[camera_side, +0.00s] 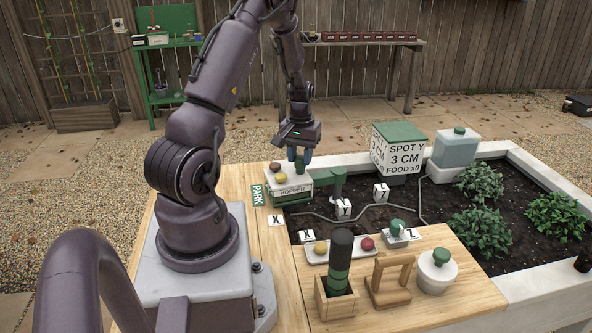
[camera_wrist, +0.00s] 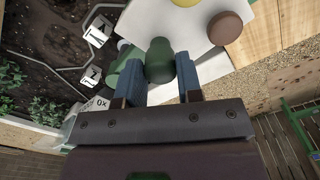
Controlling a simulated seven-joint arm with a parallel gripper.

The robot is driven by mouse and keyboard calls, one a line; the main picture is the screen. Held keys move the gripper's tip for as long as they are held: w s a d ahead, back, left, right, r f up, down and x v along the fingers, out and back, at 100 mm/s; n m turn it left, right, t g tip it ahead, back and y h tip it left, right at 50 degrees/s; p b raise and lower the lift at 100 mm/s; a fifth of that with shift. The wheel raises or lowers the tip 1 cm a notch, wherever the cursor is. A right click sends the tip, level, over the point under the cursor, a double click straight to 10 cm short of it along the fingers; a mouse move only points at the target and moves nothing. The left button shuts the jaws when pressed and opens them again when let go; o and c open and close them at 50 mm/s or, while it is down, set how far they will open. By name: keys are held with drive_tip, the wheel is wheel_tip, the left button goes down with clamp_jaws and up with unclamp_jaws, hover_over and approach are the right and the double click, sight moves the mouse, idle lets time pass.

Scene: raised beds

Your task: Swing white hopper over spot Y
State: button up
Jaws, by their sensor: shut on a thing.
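The white hopper (camera_side: 297,190), labelled HOPPER, sits at the left edge of the soil bed beside the green PARK sign (camera_side: 257,195). A yellow and a brown round thing rest on its top. A green swing arm (camera_side: 335,178) runs from it to the right. My gripper (camera_side: 299,160) is shut on the hopper's green knob; in the wrist view the blue fingers flank the green knob (camera_wrist: 160,60) above the hopper's white top (camera_wrist: 207,55). The Y marker (camera_side: 344,208) stands in the soil right of the hopper, apart from it.
The Z marker (camera_side: 381,192) stands behind Y and an X marker (camera_side: 307,236) in front. A sign box (camera_side: 399,150) reads SPOT Y, 3 CM, FOOD x0. A tray (camera_side: 343,252), wooden stand (camera_side: 391,281) and white pot (camera_side: 435,271) occupy the front table. Leafy plants (camera_side: 482,228) grow at right.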

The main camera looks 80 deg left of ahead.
drive_tip(key=shift+w+d, duration=0.15)
drive_tip(key=shift+w+d, duration=0.2)
drive_tip(key=shift+d, duration=0.55)
drive_tip(key=shift+w+d, duration=0.35)
drive_tip(key=shift+d, duration=0.45)
drive_tip(key=shift+w+d, duration=0.4)
drive_tip(key=shift+d, duration=0.4)
drive_tip(key=shift+w+d, duration=0.1)
drive_tip(key=shift+w+d, duration=0.5)
drive_tip(key=shift+d, duration=0.1)
